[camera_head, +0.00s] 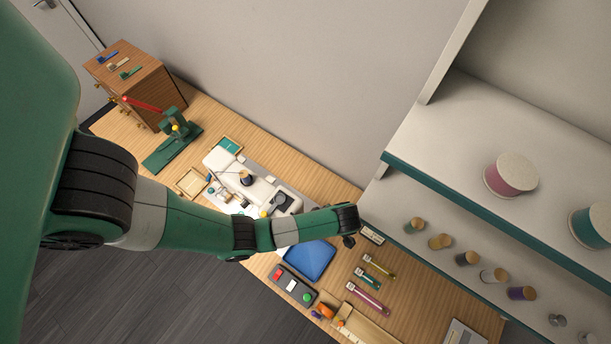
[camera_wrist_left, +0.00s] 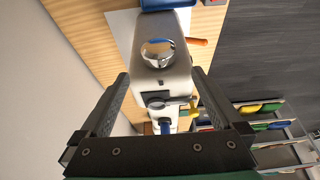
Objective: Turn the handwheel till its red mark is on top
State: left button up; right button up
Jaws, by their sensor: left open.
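A white sewing machine (camera_head: 236,180) stands on the wooden table in the head view. In the left wrist view its white body (camera_wrist_left: 143,72) lies between my fingers, with a shiny round silver dome, seemingly the handwheel (camera_wrist_left: 158,52), on its near end. No red mark can be made out on it. My left gripper (camera_wrist_left: 160,76) is open, with one finger to each side of the machine's end in the picture. I cannot tell any contact. In the head view, my left gripper (camera_head: 348,240) is a small dark shape, its fingers unclear, and my arm hides part of the machine's right side.
A blue mat (camera_head: 308,259) and a button box (camera_head: 293,285) lie right of the machine. A green hand press (camera_head: 175,140) and a wooden drawer cabinet (camera_head: 140,85) stand at the left. A shelf with thread spools (camera_head: 511,174) rises at the right.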

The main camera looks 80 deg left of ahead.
pick_arm(q)
jog(key=b+x, duration=0.2)
jog(key=x, duration=0.9)
jog(key=shift+a+f, duration=0.1)
jog(key=shift+f, duration=0.15)
jog(key=shift+w, duration=0.1)
jog(key=c, duration=1.2)
jog(key=shift+o, duration=0.2)
jog(key=shift+r, duration=0.1)
